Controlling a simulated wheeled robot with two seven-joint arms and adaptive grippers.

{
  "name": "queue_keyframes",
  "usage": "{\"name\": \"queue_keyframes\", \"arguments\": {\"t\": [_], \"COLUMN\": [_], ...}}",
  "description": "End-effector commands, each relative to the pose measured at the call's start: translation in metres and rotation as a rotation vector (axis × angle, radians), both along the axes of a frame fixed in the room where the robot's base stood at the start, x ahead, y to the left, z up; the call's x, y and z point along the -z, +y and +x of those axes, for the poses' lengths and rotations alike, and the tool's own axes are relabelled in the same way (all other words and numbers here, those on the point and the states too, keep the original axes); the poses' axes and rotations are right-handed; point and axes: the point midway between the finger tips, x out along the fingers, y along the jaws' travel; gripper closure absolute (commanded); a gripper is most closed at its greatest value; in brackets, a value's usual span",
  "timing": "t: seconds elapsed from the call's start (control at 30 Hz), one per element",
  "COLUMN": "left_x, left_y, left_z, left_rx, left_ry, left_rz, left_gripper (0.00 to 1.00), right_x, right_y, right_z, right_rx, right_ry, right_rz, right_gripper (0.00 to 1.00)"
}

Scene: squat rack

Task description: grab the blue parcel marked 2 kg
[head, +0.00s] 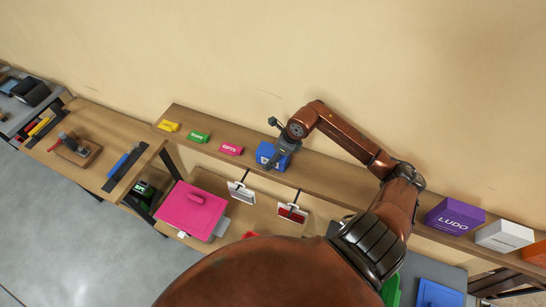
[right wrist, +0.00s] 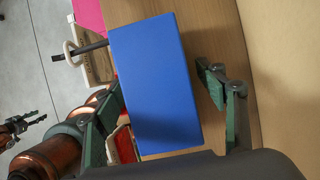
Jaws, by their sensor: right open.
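The blue parcel (head: 265,154) sits on the wooden wall shelf, right of the pink block; its marking is not readable. My right gripper (head: 281,149) reaches over it from above. In the right wrist view the parcel (right wrist: 158,82) shows a plain blue face between the two green fingers of my right gripper (right wrist: 163,98). The fingers are open, one on each side, with a visible gap on the right side; left-side contact is unclear. What looks like my left gripper (right wrist: 30,121) shows small at the left edge of that view, far from the parcel; its opening is unclear.
The shelf (head: 335,177) also holds yellow (head: 168,126), green (head: 197,137) and pink (head: 231,149) blocks, a purple LUDO box (head: 455,216) and a white box (head: 505,236). Tags (head: 241,192) hang from hooks below its front edge. A pink case (head: 192,210) lies lower.

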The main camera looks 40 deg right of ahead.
Motion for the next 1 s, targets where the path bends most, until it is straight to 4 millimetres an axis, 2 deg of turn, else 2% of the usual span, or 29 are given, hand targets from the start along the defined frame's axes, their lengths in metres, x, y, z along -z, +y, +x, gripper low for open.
{"name": "queue_keyframes", "arguments": {"t": [0.27, 1.0], "left_x": [0.0003, 0.0003], "left_y": [0.0000, 0.0003], "left_z": [0.0002, -0.0003], "left_rx": [0.000, 0.001], "left_ry": [0.000, 0.001], "left_rz": [0.000, 0.000], "left_gripper": [0.60, 0.60], "right_x": [-0.0002, 0.0001], "right_y": [0.0001, 0.0001], "right_z": [0.0001, 0.0001], "right_rx": [0.000, 0.001], "right_ry": [-0.001, -0.001], "right_rz": [0.000, 0.001], "right_gripper": [0.35, 0.86]}}
